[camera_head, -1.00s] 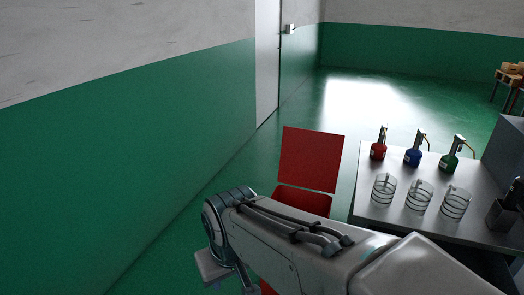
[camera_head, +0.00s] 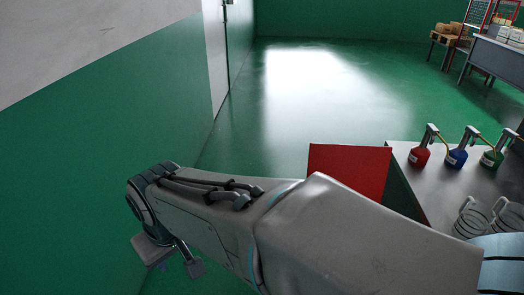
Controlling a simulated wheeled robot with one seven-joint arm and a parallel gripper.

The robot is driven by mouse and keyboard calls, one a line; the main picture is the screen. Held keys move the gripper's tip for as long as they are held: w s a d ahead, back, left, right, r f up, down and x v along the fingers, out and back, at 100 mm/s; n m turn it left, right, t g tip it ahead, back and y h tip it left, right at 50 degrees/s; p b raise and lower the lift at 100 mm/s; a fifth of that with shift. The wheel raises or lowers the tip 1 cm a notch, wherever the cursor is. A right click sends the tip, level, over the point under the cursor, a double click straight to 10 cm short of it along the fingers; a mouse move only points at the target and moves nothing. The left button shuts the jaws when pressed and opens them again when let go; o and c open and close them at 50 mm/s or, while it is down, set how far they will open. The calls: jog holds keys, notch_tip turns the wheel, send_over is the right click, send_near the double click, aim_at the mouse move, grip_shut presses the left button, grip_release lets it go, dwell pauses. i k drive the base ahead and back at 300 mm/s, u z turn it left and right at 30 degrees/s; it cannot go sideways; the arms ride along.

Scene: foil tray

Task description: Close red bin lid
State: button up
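The red bin lid (camera_head: 352,166) stands raised as an upright red panel, right of centre. Its lower part and the bin body below it are hidden behind my arm. My gripper (camera_head: 174,260) hangs at the lower left, beyond the far end of my arm, well to the left of the lid. Its two fingers are spread apart with nothing visible between them. It does not touch the lid.
A grey table (camera_head: 452,185) stands right of the lid. A green wall (camera_head: 95,150) runs along the left. The floor (camera_head: 290,110) beyond is clear.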

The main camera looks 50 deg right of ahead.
aim_at(362, 169)
jog(key=i, duration=1.2)
jog(key=z, duration=1.75)
jog(key=i, duration=2)
jog(key=z, duration=3.45)
